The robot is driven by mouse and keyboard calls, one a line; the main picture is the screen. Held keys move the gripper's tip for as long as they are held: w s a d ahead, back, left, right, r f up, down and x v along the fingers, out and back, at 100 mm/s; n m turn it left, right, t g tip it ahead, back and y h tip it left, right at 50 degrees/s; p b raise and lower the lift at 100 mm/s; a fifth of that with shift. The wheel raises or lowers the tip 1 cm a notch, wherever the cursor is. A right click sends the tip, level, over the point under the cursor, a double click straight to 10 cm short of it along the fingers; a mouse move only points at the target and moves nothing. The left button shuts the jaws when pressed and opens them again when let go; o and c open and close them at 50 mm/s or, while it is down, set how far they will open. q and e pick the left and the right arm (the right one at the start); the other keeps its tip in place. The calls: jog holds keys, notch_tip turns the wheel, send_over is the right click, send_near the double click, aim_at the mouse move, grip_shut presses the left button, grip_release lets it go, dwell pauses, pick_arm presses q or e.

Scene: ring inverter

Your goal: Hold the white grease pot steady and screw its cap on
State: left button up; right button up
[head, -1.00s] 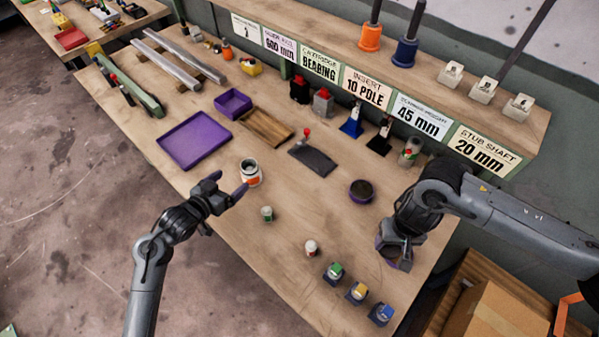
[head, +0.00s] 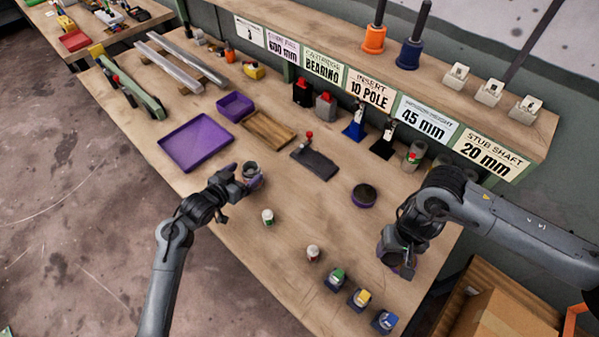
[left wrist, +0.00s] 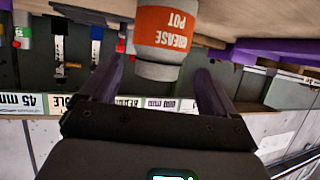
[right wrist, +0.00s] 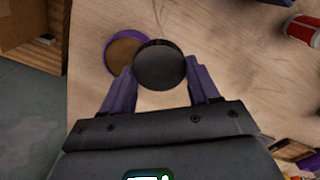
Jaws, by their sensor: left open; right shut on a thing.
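The white grease pot (head: 250,168) stands on the bench. In the left wrist view it shows upside down, with an orange label (left wrist: 167,28) reading GREASE POT. My left gripper (head: 253,178) is open with its fingers on either side of the pot; I cannot tell whether they touch it. My right gripper (head: 404,268) is shut on a dark round cap (right wrist: 160,64), held between its purple fingers in the right wrist view, over the right part of the bench. The pot's lower part is hidden by the left fingers in the head view.
A purple-rimmed round dish (right wrist: 112,45) lies beneath the held cap. A dark round dish (head: 363,195) sits mid-bench.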

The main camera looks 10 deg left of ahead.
aim_at(255, 165)
pick_arm(q)
jog(key=shift+w, duration=0.1)
jog(key=shift+d+r+b+x, duration=0.1)
jog(key=shift+b+x, duration=0.3)
jog(key=shift+x, duration=0.9)
jog(key=shift+d+r+b+x, duration=0.15)
jog(key=shift+b+x, duration=0.2)
jog(key=shift+x, duration=0.95)
pick_arm(e)
jog(key=shift+f, duration=0.75)
pick_arm(q)
jog(key=c, duration=1.2)
